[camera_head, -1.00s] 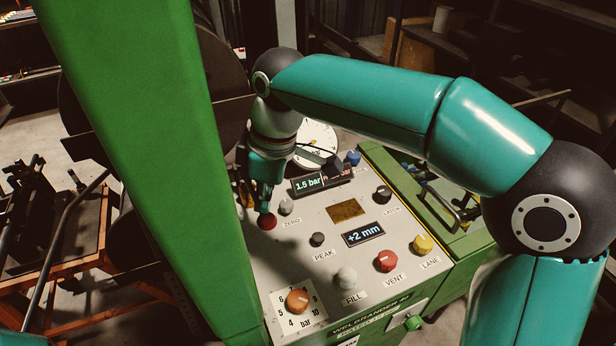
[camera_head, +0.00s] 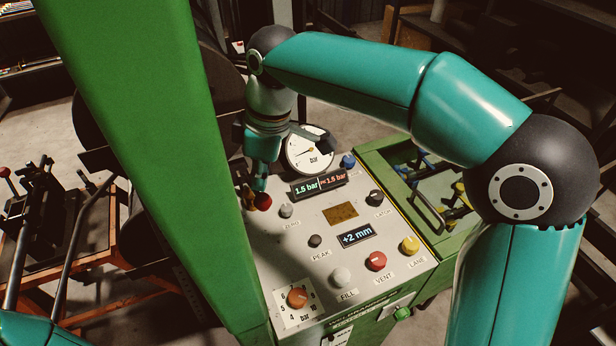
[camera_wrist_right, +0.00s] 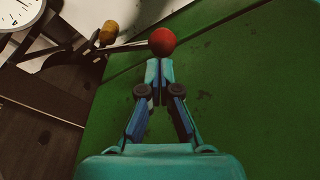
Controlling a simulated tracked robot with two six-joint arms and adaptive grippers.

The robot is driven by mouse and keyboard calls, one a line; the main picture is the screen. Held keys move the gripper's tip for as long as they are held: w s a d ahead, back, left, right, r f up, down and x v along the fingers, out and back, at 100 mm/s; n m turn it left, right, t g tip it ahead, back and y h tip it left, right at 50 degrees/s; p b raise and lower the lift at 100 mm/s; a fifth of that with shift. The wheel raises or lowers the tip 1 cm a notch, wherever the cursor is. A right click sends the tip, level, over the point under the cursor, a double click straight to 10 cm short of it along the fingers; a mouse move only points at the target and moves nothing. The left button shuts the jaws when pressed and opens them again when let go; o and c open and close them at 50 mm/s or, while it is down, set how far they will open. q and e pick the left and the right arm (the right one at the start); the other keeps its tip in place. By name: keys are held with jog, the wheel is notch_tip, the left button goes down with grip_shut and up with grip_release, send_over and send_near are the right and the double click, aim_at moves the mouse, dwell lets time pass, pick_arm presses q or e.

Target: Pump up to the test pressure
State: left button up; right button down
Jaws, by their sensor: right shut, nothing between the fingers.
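The red ball knob (camera_head: 263,201) stands at the left edge of the control panel (camera_head: 300,250), beside the green column. My right gripper (camera_head: 260,184) is shut and empty, with its fingertips pointing down at the knob. In the right wrist view the closed fingertips (camera_wrist_right: 159,65) are right at the red ball (camera_wrist_right: 162,41), which sits beyond them; whether they touch I cannot tell. A thin rod runs to the ball. The round gauge (camera_head: 310,150) is partly covered by my wrist. My left gripper is out of view.
The thick green column (camera_head: 150,150) rises close left of my right gripper. The panel carries a red vent knob (camera_head: 376,261), a yellow lane knob (camera_head: 410,245), a fill knob (camera_head: 341,277) and an orange bar dial (camera_head: 297,297). A green tray (camera_head: 375,160) stands to the right.

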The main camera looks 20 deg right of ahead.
dwell(0.8)
notch_tip(320, 180, down, 11)
jog(key=s+b, duration=0.2)
jog(key=b, duration=0.8)
jog(key=r+p, duration=0.3)
jog(key=p, duration=0.1)
jog(key=w+r+p, duration=0.1)
jog(key=r+p, duration=0.3)
jog(key=w+r+p, duration=0.1)
jog(key=r+p, duration=0.3)
jog(key=shift+r, duration=0.1)
dwell(0.7)
